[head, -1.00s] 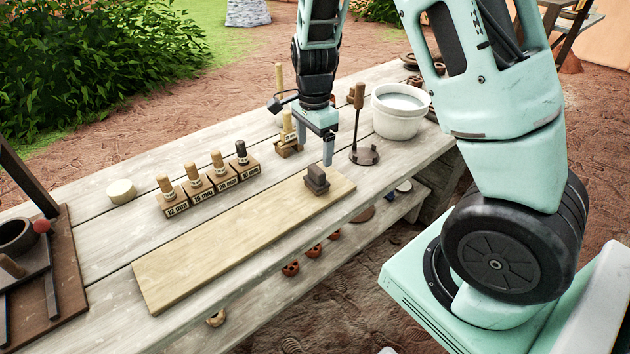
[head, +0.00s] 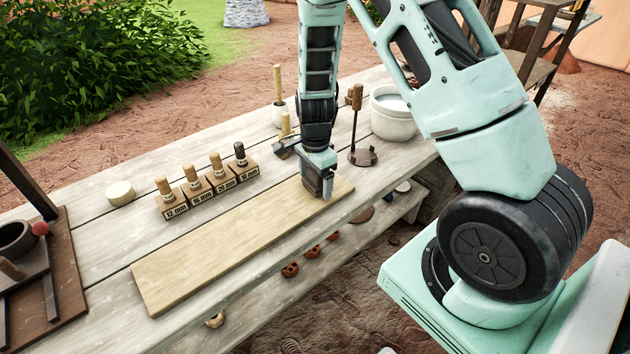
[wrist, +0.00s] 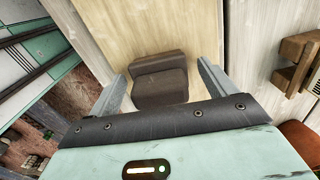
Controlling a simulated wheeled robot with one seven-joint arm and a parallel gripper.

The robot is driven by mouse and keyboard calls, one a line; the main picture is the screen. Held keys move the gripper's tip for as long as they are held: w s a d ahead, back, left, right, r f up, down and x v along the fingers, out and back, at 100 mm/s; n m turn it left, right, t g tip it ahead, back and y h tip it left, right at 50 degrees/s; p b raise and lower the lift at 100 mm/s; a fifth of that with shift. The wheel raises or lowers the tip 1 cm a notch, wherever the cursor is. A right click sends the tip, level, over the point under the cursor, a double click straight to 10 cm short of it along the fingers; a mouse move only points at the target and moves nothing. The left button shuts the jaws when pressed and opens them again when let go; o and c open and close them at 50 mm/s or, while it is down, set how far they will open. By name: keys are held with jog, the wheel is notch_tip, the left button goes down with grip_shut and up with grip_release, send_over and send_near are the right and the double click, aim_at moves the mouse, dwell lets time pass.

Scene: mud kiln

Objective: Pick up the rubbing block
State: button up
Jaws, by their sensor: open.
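The rubbing block (wrist: 160,80) is a small dark brown block with a stepped top. In the wrist view it sits on the pale wooden board, between the two spread fingers of my gripper (wrist: 165,84), with a gap on each side. In the head view my gripper (head: 322,190) is down over the right end of the board (head: 220,248). There the block is mostly hidden behind the fingers, and only a dark part of it shows. My gripper is open and holds nothing.
Several wooden-handled stamps in labelled blocks (head: 205,190) stand left of the board. A dark stand with an upright handle (head: 362,155) and a white bucket (head: 393,122) are close on the right. A round pale puck (head: 121,193) lies at left. The board's left part is bare.

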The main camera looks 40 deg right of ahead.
jog(key=c, duration=1.2)
jog(key=shift+o, duration=0.2)
notch_tip(320, 180, up, 10)
jog(key=shift+r, duration=0.1)
jog(key=o, duration=0.5)
jog(key=c, duration=0.3)
